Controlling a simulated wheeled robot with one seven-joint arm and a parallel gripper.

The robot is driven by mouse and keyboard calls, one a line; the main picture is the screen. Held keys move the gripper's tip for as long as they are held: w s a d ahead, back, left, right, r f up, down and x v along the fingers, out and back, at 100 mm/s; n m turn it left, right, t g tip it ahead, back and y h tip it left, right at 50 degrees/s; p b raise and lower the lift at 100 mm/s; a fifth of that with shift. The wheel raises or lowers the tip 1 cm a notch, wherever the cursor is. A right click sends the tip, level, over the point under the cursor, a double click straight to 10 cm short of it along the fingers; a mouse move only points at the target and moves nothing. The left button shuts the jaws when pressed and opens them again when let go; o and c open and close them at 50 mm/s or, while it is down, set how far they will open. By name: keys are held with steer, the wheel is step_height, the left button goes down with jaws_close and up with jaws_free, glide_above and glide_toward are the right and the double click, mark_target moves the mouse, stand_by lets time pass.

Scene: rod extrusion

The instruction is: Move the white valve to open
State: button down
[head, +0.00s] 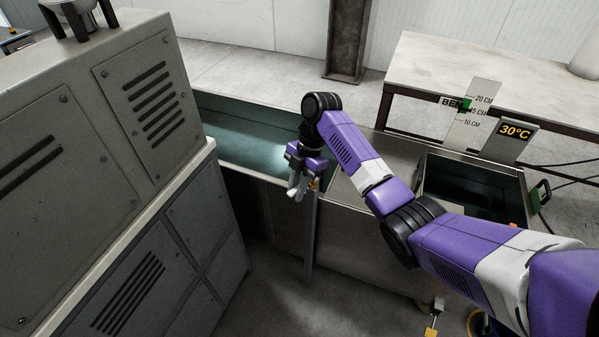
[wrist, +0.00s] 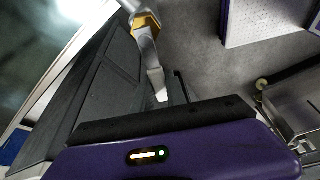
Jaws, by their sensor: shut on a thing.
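My gripper (head: 298,190) points down at the side of the long tank, near the upright edge where it meets the steel cabinet. Its pale grey fingers are close together. In the wrist view, a pale lever-like piece with a yellow-orange collar, seemingly the white valve (wrist: 146,48), reaches down toward my gripper's purple body. My gripper is shut on it. The exact contact between fingers and valve is not clear.
A tall grey machine cabinet (head: 190,230) stands close on the left. The long tank (head: 240,125) lies behind my gripper. A steel box with a dark basin (head: 470,195) and a 30°C display (head: 515,132) are on the right. Grey floor shows between the cabinets.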

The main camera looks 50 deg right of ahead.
steer(key=shift+s+n, duration=0.25)
steer(key=shift+n, duration=0.05)
steer(key=shift+s+n+g, duration=0.4)
steer(key=shift+s+n, duration=0.15)
steer(key=shift+n, duration=0.45)
steer(key=shift+d, duration=0.1)
steer(key=shift+s+d+n+g, duration=0.1)
steer(key=shift+s+n+g, duration=0.25)
steer(key=shift+n, duration=0.25)
steer(key=c, duration=1.3)
jaws_free()
steer(key=shift+o, duration=0.2)
steer(key=s+p+v, duration=0.1)
steer(key=p+v, duration=0.1)
steer(key=v, duration=0.5)
steer(key=shift+w+r, duration=0.4)
steer(key=shift+w, duration=0.1)
